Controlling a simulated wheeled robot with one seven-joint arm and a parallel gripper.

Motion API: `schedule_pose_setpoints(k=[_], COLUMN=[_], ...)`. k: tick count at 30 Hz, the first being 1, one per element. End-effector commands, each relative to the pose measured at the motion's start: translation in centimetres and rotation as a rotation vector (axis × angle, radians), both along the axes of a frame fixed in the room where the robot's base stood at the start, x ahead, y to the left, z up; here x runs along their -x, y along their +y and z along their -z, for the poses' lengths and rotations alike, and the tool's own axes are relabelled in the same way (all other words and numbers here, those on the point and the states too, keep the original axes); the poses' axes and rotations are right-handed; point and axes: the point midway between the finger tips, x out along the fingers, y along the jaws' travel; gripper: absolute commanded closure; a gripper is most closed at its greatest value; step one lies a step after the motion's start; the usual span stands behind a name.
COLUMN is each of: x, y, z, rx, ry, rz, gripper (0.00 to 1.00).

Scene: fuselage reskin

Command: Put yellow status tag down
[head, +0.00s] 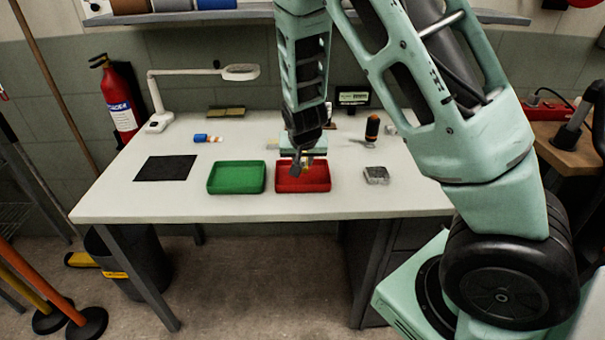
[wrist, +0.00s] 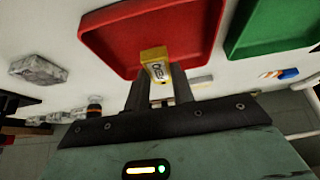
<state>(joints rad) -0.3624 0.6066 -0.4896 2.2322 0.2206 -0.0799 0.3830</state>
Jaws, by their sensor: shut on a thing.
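The yellow status tag (wrist: 155,62) is a small yellow block with a dark-lettered pale label, seen in the wrist view. My gripper (wrist: 158,85) is shut on it, with a dark finger on each side. In the head view my gripper (head: 304,165) is over the red tray (head: 303,187), which lies on the white table. In the wrist view the tag overlaps the near edge of the red tray (wrist: 110,48). I cannot tell whether the tag touches the tray.
A green tray (head: 237,178) stands left of the red one, with a black mat (head: 165,168) farther left. A clear, greyish block (head: 376,175) lies to the right. A desk lamp (head: 158,122), an orange-topped black item (head: 372,127) and a blue item (head: 201,138) stand behind.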

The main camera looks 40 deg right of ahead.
Motion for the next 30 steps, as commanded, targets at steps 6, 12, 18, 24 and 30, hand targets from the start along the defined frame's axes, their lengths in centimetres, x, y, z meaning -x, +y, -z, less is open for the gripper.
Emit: schedule_pose_setpoints(k=[6, 12, 18, 24, 30], x=[0.1, 0.0, 0.0, 0.0, 0.0], y=[0.0, 0.0, 0.0, 0.1, 0.0], z=[2.4, 3.9, 3.9, 4.1, 4.1], rx=[0.001, -0.001, -0.001, 0.000, 0.000], ry=[0.003, 0.000, 0.000, 0.000, 0.000], rz=[-0.001, 0.000, 0.000, -0.001, -0.001], gripper=[0.97, 0.97, 0.97, 0.54, 0.54])
